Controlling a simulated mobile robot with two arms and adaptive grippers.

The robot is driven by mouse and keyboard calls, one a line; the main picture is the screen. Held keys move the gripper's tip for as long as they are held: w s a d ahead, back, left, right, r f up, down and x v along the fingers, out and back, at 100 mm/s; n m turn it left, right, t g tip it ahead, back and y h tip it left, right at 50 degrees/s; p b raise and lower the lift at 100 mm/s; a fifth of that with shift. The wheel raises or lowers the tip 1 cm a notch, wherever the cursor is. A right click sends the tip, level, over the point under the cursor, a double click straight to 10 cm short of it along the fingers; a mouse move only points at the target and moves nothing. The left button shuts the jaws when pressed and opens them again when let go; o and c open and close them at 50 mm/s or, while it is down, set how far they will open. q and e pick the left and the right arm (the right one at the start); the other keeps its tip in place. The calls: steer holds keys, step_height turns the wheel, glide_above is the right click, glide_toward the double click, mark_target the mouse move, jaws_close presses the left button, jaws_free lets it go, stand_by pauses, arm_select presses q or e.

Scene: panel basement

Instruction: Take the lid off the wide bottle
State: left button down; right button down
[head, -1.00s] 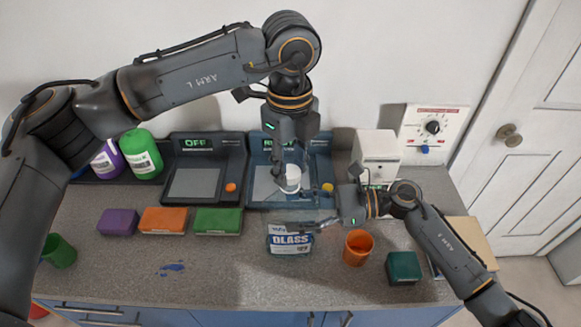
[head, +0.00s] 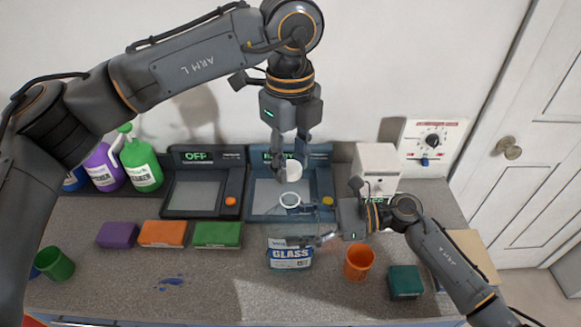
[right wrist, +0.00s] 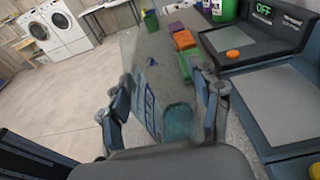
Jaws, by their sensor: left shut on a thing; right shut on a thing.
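The wide bottle (head: 290,258) is clear, with a blue and white GLASS label, and stands upright on the counter. My right gripper (head: 318,240) is shut on the bottle from the right. The right wrist view shows the bottle (right wrist: 150,105) between the fingers of that gripper (right wrist: 160,115), with teal liquid inside.
Behind the bottle is a panel reading READY (head: 320,185); an OFF panel (head: 195,190) is left of it. Sponges (head: 163,233), cups (head: 359,262) and a dark green block (head: 404,282) lie around. Spray bottles (head: 140,165) stand back left. The front counter is mostly clear.

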steer(key=shift+c, duration=1.1)
jaws_free()
